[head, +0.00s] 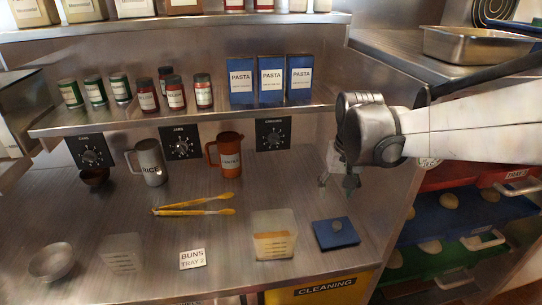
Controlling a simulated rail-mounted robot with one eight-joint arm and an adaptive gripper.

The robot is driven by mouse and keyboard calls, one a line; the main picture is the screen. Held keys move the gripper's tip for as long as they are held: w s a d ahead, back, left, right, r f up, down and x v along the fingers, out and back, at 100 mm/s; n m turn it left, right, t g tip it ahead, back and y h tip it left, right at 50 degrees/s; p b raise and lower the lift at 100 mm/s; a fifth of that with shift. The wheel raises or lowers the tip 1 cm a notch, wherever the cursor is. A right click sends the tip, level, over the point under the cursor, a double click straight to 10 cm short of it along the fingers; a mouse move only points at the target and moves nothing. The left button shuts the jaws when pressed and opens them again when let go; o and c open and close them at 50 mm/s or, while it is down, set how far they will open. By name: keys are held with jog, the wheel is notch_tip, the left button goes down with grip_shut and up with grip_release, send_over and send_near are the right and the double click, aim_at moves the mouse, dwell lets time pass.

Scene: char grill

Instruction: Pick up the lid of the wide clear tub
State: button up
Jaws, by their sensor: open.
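A blue square lid (335,240) with a grey round knob lies flat on the steel counter at the right. Just left of it stands a clear tub (274,240) with orange-brown contents, its top uncovered. A second clear tub (121,258), which looks empty, stands at the left front; I cannot tell for sure which tub is the wide one. My gripper (338,184) is open and empty, pointing down above the counter, up and behind the blue lid in the picture and apart from it.
Yellow tongs (195,206), a metal bowl (52,262) and a "BUNS TRAY 2" card (192,259) lie on the counter. A grey jug (151,163) and an orange jug (228,155) stand behind. A shelf with blue pasta boxes (271,80) overhangs the back.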

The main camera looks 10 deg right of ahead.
jog(key=m+g, duration=0.1)
jog(key=g, duration=0.1)
send_over(337, 223)
notch_tip(337, 223, down, 4)
jog(key=f, duration=0.1)
notch_tip(337, 223, down, 14)
jog(key=shift+p, duration=0.4)
grip_shut()
dwell(0.3)
